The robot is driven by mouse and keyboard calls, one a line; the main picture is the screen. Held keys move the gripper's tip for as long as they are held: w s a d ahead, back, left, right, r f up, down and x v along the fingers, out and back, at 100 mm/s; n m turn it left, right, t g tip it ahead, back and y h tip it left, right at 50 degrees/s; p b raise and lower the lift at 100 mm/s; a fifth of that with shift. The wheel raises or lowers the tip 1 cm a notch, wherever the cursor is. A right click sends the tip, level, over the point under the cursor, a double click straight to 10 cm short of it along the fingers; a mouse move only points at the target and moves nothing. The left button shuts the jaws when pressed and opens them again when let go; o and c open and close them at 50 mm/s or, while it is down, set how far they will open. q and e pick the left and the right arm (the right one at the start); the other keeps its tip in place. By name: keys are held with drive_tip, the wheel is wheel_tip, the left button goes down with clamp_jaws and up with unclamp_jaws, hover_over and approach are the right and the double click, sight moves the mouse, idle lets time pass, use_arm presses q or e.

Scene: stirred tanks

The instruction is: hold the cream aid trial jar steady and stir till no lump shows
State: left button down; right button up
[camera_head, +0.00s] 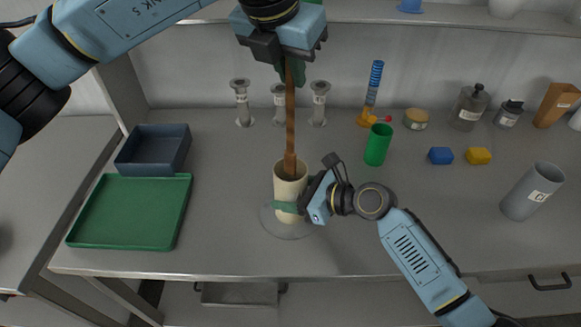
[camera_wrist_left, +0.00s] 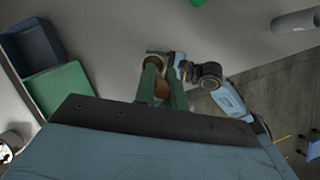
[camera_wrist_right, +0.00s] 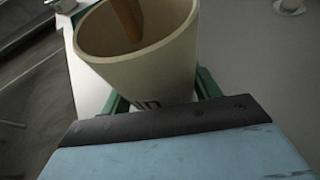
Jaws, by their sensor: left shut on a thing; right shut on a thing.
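The cream jar (camera_head: 290,181) stands upright at the front middle of the bench, on a round, clear disc (camera_head: 268,222). My right gripper (camera_head: 288,208) is shut on the jar low on its side. In the right wrist view the jar (camera_wrist_right: 160,75) shows its open mouth and part of a dark label. A long brown stirring stick (camera_head: 290,120) stands nearly vertical with its lower end in the jar. My left gripper (camera_head: 291,72) is shut on the stick's upper end, well above the jar. The jar's contents are hidden, so I cannot tell if lumps show.
A green tray (camera_head: 130,243) and a dark blue bin (camera_head: 152,168) are at the left. Several metal fittings (camera_head: 242,103) stand behind.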

use_arm(q)
drive_tip(key=shift+r, duration=1.9)
use_arm(e)
drive_tip(key=o, duration=1.1)
